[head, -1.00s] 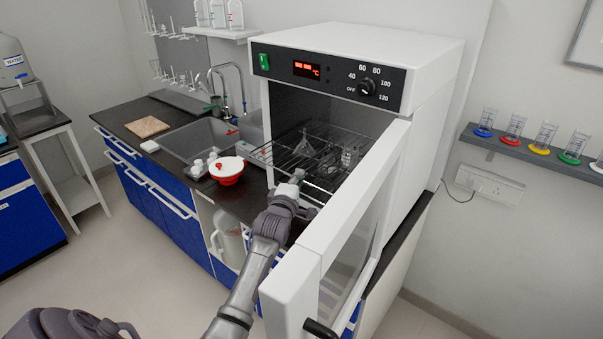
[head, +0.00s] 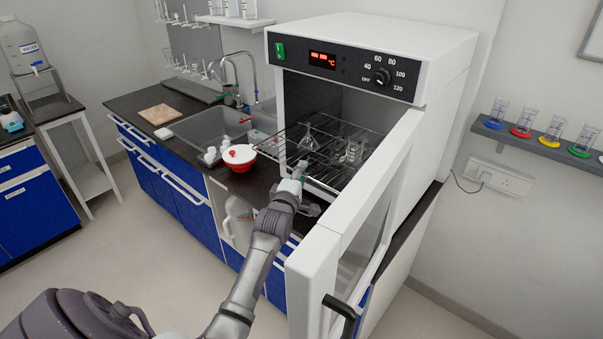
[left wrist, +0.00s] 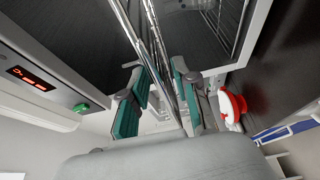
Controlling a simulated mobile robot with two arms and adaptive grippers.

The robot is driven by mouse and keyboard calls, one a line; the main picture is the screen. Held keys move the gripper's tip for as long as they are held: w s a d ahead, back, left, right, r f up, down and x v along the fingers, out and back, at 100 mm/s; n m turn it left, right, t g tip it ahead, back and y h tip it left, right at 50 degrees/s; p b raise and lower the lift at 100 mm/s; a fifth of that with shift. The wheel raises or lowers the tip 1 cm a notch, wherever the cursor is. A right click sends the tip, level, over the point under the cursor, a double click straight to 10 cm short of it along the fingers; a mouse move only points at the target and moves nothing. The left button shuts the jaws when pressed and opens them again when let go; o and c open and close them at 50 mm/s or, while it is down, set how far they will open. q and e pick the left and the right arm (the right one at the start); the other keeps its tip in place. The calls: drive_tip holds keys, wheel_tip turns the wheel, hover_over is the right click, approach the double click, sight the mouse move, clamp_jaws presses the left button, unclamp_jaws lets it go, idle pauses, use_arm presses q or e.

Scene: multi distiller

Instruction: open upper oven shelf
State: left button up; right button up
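The white oven (head: 445,110) stands on the counter with its door (head: 355,210) swung wide open. The upper oven shelf (head: 268,147), a wire rack carrying clear glassware (head: 308,140), sticks partly out of the oven. My left gripper (head: 301,168) is at the rack's front edge. The exact contact is hard to see. My right gripper is not in view.
A red pot with a white lid (head: 240,157) and small white bottles (head: 210,156) stand left of the shelf, by the sink (head: 205,130). The door is close to the right of my left arm. Floor at the left is clear.

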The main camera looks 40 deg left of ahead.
use_arm(q)
drive_tip(key=v, duration=1.2)
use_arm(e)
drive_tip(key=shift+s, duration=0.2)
